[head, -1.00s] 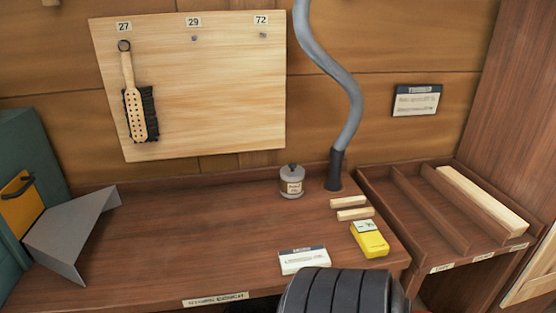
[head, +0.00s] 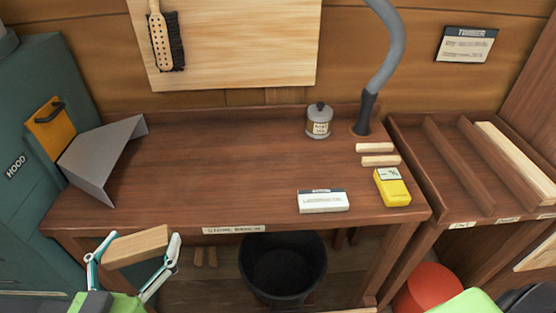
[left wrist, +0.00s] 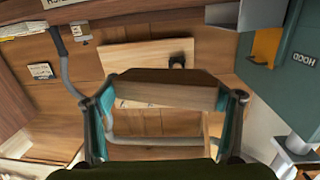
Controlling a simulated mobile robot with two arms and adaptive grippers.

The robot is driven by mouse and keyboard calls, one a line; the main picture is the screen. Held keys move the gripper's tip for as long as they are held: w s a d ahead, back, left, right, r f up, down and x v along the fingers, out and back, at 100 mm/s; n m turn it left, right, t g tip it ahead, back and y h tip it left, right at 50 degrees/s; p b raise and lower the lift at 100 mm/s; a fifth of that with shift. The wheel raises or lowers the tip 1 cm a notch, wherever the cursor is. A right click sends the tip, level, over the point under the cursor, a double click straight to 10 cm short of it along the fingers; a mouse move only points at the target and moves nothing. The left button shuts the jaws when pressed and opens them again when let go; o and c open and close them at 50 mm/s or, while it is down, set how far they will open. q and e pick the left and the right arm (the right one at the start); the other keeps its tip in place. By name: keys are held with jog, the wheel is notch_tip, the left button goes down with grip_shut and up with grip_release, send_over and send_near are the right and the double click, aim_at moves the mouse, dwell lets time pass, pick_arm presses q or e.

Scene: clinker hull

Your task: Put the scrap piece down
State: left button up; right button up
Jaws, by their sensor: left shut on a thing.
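My left gripper (head: 134,252) is shut on the scrap piece (head: 139,245), a short brown wooden block held across between its two fingers. It is in the air in front of the bench, at the lower left of the head view. The left wrist view also shows the scrap piece (left wrist: 165,88) spanning the fingers, with the gripper (left wrist: 165,105) around its ends. A black open bin (head: 283,268) stands on the floor under the bench, right of the gripper. My right gripper's fingers do not show.
The store bench (head: 215,180) has clear room in its middle. A grey metal scoop-like sheet (head: 100,160) is at its left, by the green hood (head: 35,130). A label card (head: 323,201), yellow meter (head: 392,187), tin (head: 319,122) and two wood strips (head: 378,154) lie rightward. The timber rack (head: 440,150) stands right.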

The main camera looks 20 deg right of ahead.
pick_arm(q)
jog(key=w+d+r+m+g+h, duration=0.2)
jog(key=w+d+r+m+h, duration=0.1)
jog(key=w, duration=0.1)
jog(key=h+p, duration=0.1)
send_over(197, 200)
jog(key=v, duration=0.5)
notch_tip(197, 200, down, 4)
jog(key=shift+m+g, duration=0.3)
jog(key=shift+g, duration=0.1)
jog(key=w+d+f, duration=0.1)
jog(key=f, duration=0.1)
jog(key=w+d+f, duration=0.2)
jog(key=w+f, duration=0.1)
jog(key=shift+f+b, duration=0.3)
jog(key=shift+f, duration=1.5)
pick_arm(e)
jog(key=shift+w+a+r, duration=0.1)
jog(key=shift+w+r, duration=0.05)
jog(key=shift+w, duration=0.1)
